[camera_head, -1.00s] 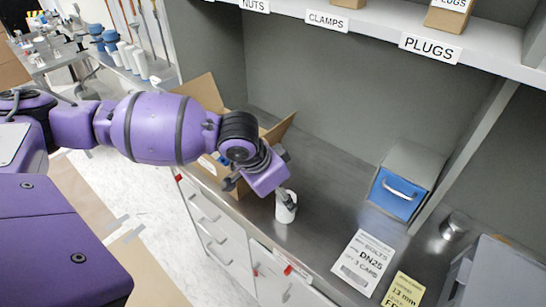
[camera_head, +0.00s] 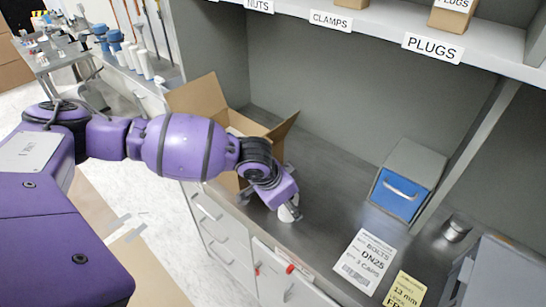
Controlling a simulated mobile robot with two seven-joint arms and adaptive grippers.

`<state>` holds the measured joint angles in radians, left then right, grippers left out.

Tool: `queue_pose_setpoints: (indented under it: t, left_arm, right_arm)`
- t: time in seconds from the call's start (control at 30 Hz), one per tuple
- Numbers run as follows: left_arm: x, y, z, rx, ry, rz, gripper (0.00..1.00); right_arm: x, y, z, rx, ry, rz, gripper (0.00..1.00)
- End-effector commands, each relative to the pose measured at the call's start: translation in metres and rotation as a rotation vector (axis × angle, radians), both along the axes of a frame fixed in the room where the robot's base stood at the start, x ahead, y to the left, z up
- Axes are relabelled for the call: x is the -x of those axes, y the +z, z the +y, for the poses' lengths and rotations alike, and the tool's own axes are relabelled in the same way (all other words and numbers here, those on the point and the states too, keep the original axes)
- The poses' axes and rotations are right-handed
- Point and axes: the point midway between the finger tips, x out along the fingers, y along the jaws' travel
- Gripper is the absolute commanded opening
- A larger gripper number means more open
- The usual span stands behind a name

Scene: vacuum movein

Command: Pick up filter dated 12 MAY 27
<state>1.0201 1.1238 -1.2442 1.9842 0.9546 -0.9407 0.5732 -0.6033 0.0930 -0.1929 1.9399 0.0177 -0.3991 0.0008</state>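A white cylinder (camera_head: 286,214) stands near the front edge of the metal counter, its upper part hidden by my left gripper. I cannot read any date on it. My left gripper (camera_head: 285,200) comes down over the cylinder from above, at its top. Its fingers are mostly hidden, so I cannot tell whether they are closed on it. Several white cylinders (camera_head: 138,58), some with blue parts, stand on the surface at the upper left; no dates are legible there. My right gripper is not in view.
An open cardboard box (camera_head: 205,98) stands on the counter behind my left arm. A blue-fronted bin (camera_head: 398,194), a white label sheet (camera_head: 366,262), a yellow sheet (camera_head: 404,291) and a metal cup (camera_head: 456,228) are at the right. The counter's middle is clear.

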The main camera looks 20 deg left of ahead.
Motion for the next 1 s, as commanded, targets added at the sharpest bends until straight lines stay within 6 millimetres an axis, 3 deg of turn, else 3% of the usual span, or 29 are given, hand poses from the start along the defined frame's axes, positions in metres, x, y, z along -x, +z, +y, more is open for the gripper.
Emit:
queue_pose_setpoints:
  t: [0.03,0.23,0.67,0.8,1.0]
  left_arm:
    - [-0.001,0.001,0.0,0.0,-0.001,-0.002,0.38]
    - [-0.001,0.001,0.0,0.0,-0.001,-0.002,0.11]
    - [-0.002,0.013,0.0,0.001,0.0,-0.005,0.11]
    - [-0.002,0.034,0.0,0.001,-0.002,-0.006,0.11]
    - [0.032,0.077,0.011,-0.001,-0.002,-0.008,0.11]
  right_arm:
    - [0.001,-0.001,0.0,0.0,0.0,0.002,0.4]
    - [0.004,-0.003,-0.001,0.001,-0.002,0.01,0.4]
    - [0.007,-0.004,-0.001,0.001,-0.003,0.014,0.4]
    - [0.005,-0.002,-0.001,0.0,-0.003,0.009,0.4]
    - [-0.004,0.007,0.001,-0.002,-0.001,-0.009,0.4]
